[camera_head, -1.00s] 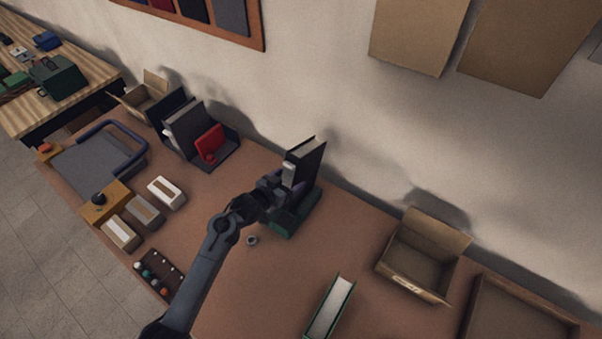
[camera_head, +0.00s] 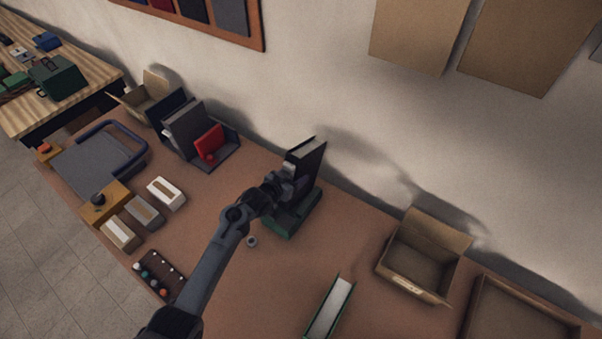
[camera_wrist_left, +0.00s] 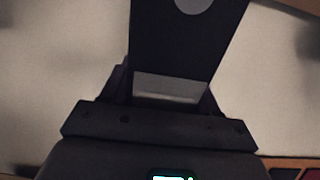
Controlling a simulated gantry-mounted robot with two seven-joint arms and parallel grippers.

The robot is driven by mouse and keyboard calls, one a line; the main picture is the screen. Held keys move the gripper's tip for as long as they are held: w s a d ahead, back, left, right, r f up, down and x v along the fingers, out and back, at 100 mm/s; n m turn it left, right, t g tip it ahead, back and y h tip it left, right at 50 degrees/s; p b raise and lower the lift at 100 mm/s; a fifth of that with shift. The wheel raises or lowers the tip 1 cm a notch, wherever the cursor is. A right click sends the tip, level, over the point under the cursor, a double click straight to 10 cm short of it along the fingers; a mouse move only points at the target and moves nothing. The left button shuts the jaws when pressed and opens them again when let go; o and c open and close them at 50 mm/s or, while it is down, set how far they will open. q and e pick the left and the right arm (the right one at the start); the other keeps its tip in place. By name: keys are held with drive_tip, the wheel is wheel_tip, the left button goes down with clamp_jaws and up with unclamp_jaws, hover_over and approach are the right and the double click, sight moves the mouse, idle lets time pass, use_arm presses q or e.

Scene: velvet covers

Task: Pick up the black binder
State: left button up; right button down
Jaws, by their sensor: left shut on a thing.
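The black binder (camera_head: 309,160) stands upright near the wall in the head view, over a dark green stand or block (camera_head: 290,222). My left gripper (camera_head: 287,178) is shut on its near side. In the left wrist view the binder (camera_wrist_left: 188,48) rises as a dark slab from between the fingers (camera_wrist_left: 165,92), with a pale label strip and a grey round spot on it. The gripper and arm hide the binder's lower near part, so I cannot tell whether it touches the stand. My right gripper is not in view.
A rack (camera_head: 226,158) with grey and red binders stands to the left. A green binder (camera_head: 330,307) lies at the front. An open carton (camera_head: 416,289) and a shallow brown tray (camera_head: 470,318) are at the right. A small round item (camera_head: 252,241) lies near my arm.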

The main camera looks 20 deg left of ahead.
use_arm(q)
drive_tip(key=c, duration=0.6)
drive_tip(key=shift+r, duration=0.1)
drive_tip(key=shift+c, duration=0.2)
